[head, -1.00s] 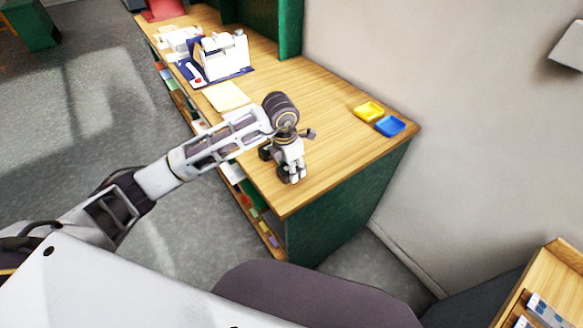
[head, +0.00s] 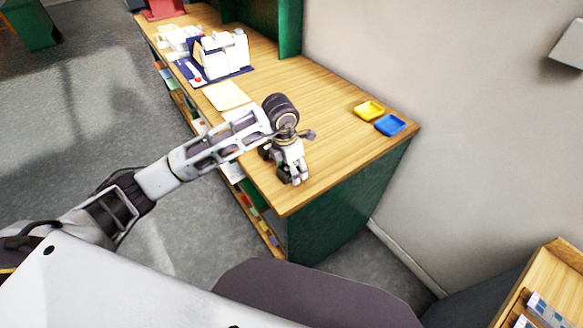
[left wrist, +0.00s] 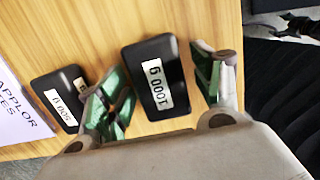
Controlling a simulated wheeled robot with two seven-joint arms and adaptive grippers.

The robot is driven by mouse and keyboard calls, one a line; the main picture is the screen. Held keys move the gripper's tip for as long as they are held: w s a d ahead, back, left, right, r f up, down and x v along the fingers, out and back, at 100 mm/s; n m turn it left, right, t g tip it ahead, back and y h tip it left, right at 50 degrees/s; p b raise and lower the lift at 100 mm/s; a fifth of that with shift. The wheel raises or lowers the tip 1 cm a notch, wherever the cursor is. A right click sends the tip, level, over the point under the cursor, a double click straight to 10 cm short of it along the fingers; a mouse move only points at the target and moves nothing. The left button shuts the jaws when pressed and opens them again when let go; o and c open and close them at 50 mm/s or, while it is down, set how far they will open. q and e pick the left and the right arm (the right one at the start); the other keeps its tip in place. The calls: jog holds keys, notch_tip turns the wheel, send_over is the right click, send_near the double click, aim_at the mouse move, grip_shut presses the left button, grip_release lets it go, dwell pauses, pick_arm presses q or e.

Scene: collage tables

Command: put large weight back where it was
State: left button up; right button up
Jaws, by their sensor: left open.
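The large weight (left wrist: 152,75) is a black block with a white label reading 1000 G. It rests on the wooden table in the left wrist view. My left gripper (left wrist: 160,92) is open, with one green-padded finger on each side of the block. The fingers look apart from it. A smaller black weight (left wrist: 60,97) with a label that seems to read 500 lies to the left, outside the fingers. In the head view my left gripper (head: 290,176) points down at the near end of the table and hides the weights. My right gripper is not in view.
A sheet of paper (left wrist: 18,112) with printed letters lies left of the smaller weight. A yellow tray (head: 369,110) and a blue tray (head: 390,125) sit at the table's right corner. A white machine on a blue mat (head: 232,72) stands farther back. The table (head: 335,140) is bare between.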

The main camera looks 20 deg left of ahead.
aim_at(287, 169)
pick_arm(q)
jog(key=shift+r, duration=0.1)
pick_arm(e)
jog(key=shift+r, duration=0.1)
pick_arm(q)
jog(key=shift+s+a+r+p, duration=0.1)
jog(key=shift+r+p, duration=0.6)
jog(key=shift+r, duration=0.35)
jog(key=shift+s+a+r+p, duration=0.1)
jog(key=shift+r+p, duration=0.3)
jog(key=shift+r, duration=0.4)
jog(key=shift+s+a+r+p, duration=0.1)
jog(key=shift+r+p, duration=0.3)
jog(key=shift+r, duration=0.35)
jog(key=shift+r+p, duration=0.4)
jog(key=shift+r, duration=0.5)
jog(key=r, duration=0.1)
jog(key=r+p, duration=0.1)
jog(key=r, duration=0.1)
jog(key=r+p, duration=0.1)
jog(key=r, duration=0.1)
jog(key=shift+s+a, duration=0.25)
jog(key=shift+s, duration=0.15)
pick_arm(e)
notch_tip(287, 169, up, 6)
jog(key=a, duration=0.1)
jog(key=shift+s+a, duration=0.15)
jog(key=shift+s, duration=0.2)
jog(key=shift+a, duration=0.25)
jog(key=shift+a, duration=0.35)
